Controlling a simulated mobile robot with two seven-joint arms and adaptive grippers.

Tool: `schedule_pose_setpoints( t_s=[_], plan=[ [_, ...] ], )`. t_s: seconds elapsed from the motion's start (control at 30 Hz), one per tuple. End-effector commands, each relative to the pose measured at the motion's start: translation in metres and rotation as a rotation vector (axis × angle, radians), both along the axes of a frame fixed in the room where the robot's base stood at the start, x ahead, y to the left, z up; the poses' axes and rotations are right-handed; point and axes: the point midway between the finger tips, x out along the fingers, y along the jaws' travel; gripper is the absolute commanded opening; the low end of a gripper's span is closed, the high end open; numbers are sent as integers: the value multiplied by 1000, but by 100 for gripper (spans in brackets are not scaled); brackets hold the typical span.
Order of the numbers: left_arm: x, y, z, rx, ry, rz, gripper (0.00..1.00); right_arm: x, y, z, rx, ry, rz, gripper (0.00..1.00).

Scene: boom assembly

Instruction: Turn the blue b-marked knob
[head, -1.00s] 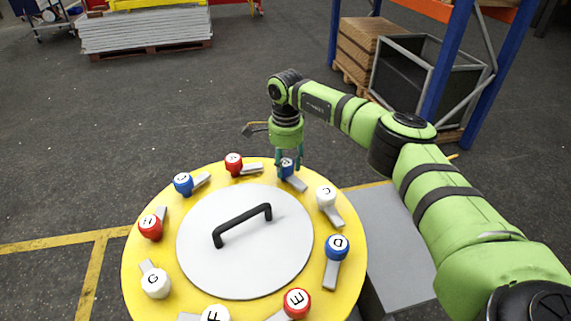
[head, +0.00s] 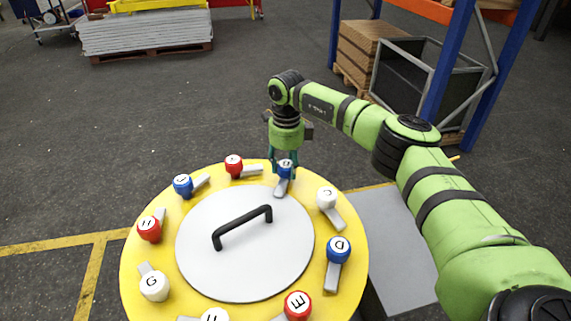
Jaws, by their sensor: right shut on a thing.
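The blue knob (head: 285,168) sits at the far edge of the round yellow table, its letter too small to read surely. Its grey lever (head: 281,188) points toward the front, at the rim of the grey disc. My right gripper (head: 283,174) reaches down from above with its teal fingers on either side of the blue knob, shut on it. My left gripper is not in view.
Several other red, white and blue lettered knobs ring the yellow table (head: 343,292), including a white C knob (head: 327,197) and a red knob (head: 234,165) beside the gripped one. A black handle (head: 243,227) rises from the grey disc (head: 245,275).

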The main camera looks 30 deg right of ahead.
Motion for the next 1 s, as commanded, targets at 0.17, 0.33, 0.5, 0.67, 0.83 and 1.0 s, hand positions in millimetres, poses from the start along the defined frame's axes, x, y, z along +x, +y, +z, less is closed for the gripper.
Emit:
schedule_pose_setpoints(
  t_s=[0.17,0.33,0.5,0.67,0.83,1.0],
  plan=[
    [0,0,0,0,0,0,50,-1,-5,0,-9,3,-129,14],
    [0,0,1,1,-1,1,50,-2,-4,-1,-9,4,-210,14],
    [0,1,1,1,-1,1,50,-2,-4,-1,-9,6,-259,13],
    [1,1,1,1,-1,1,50,-3,-4,-2,-10,8,-277,13],
    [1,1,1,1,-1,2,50,-3,-4,-2,-10,10,-281,13],
    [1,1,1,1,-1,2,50,-4,-4,-3,-9,11,-280,13]
  ],
)
